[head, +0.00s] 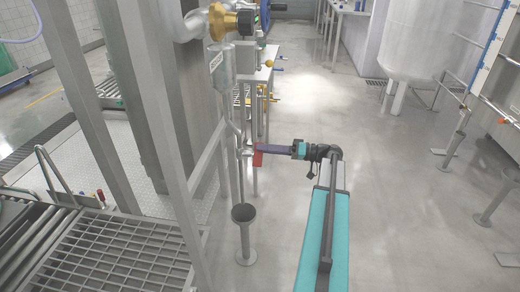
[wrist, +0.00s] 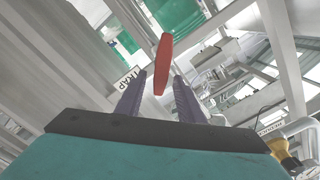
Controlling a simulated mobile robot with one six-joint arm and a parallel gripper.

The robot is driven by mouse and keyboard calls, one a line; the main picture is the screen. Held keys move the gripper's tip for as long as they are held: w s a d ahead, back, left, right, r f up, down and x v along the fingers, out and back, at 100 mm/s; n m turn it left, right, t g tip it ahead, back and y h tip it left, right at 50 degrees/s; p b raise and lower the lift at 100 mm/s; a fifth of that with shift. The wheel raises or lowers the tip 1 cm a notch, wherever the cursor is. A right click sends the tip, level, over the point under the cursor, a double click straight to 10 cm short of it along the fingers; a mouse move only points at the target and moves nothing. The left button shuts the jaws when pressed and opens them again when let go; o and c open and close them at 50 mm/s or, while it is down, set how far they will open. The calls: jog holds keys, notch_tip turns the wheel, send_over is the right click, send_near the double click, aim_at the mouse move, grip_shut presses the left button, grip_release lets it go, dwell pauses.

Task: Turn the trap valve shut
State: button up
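The trap valve's red handle (head: 257,158) is on a thin vertical pipe beside the grey frame in the head view. In the wrist view the red handle (wrist: 163,62) stands nearly upright, and its near end lies between my two purple fingers. My gripper (head: 265,149) is at the handle in the head view, reaching in from the right. In the wrist view my gripper (wrist: 160,76) is open, with a gap on each side of the handle. A "TRAP" label (wrist: 130,77) shows behind the left finger. The valve body is small and partly hidden.
A grey funnel-topped drain post (head: 244,215) stands below the pipe. A frame post (head: 165,130) and a grating (head: 115,255) are at the left. A yellow-and-black fitting (head: 222,22) is above.

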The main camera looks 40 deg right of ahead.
jog(key=shift+x, duration=1.3)
grip_shut()
jog(key=shift+d+m+p, duration=0.1)
jog(key=shift+m+p, duration=0.3)
jog(key=shift+m, duration=0.1)
jog(key=m+p, duration=0.2)
jog(key=m, duration=0.1)
jog(key=shift+w+d+f+m+p, duration=0.15)
jog(key=shift+w+f+m+p, duration=0.1)
jog(key=shift+m+p, duration=0.1)
jog(key=shift+f+m+p, duration=0.25)
jog(key=shift+m+p, duration=0.55)
jog(key=shift+m, duration=0.3)
jog(key=shift+f+m+p, duration=0.3)
jog(key=shift+m+p, duration=0.5)
jog(key=shift+m, duration=0.25)
jog(key=shift+f, duration=0.1)
